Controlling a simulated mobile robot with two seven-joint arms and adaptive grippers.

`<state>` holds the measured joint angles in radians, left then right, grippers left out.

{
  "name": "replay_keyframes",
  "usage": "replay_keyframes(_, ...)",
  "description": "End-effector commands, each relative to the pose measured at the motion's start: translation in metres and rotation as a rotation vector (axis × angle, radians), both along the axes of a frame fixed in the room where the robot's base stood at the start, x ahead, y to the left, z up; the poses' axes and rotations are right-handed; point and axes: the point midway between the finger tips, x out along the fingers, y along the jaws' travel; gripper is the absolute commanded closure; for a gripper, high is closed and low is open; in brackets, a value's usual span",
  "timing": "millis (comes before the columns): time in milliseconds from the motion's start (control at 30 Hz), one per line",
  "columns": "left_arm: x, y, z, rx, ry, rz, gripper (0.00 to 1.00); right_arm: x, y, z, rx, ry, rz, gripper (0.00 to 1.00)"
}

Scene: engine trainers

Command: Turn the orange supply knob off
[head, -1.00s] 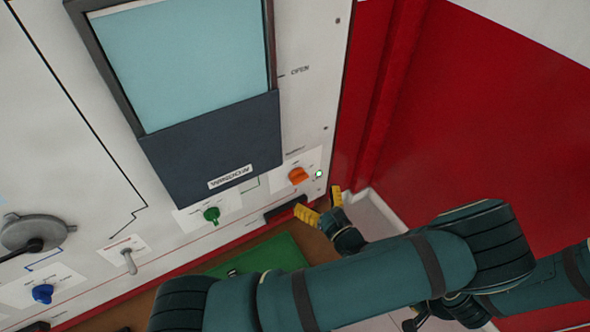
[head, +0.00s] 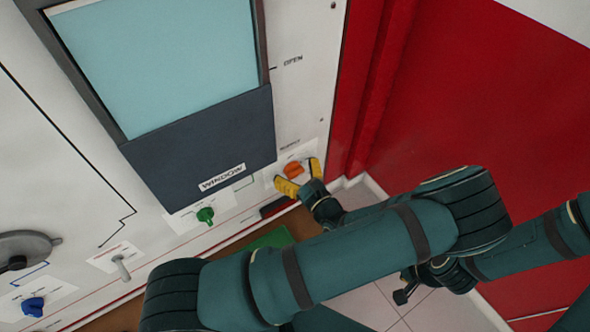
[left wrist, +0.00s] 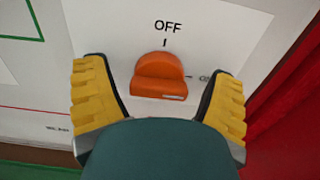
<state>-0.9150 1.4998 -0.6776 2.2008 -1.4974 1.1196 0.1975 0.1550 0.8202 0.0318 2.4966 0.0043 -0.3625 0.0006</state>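The orange supply knob (head: 293,169) sits on the white panel near its right edge. In the left wrist view the knob (left wrist: 160,76) shows close up, with the word OFF and a tick mark above it and a second, partly hidden label to its right. The white mark on the knob is at its lower right. My left gripper (head: 299,181) is open, with one yellow finger on each side of the knob. In the left wrist view the fingers (left wrist: 160,92) stand apart from it, with gaps on both sides. My right gripper (head: 403,292) is at the lower right, partly hidden behind my left arm.
A red wall (head: 480,110) stands close on the right.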

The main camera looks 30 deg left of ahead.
Motion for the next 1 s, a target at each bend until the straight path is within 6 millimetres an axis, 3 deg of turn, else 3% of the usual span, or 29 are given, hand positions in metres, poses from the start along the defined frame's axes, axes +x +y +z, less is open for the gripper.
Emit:
replay_keyframes(33,0.000,0.000,0.000,0.000,0.000,0.000,0.36,0.000,0.000,0.000,0.000,0.000,0.000,0.53)
replay_keyframes(167,0.000,0.000,0.000,0.000,0.000,0.000,0.81,0.000,0.000,0.000,0.000,0.000,0.000,0.53)
replay_keyframes(567,0.000,0.000,-0.001,-0.022,-0.036,0.000,0.82,0.000,0.000,-0.002,0.000,0.000,0.000,0.53)
replay_keyframes(1000,-0.002,0.001,-0.003,-0.186,-0.312,0.002,0.82,0.001,0.001,-0.014,-0.002,0.000,0.000,0.53)
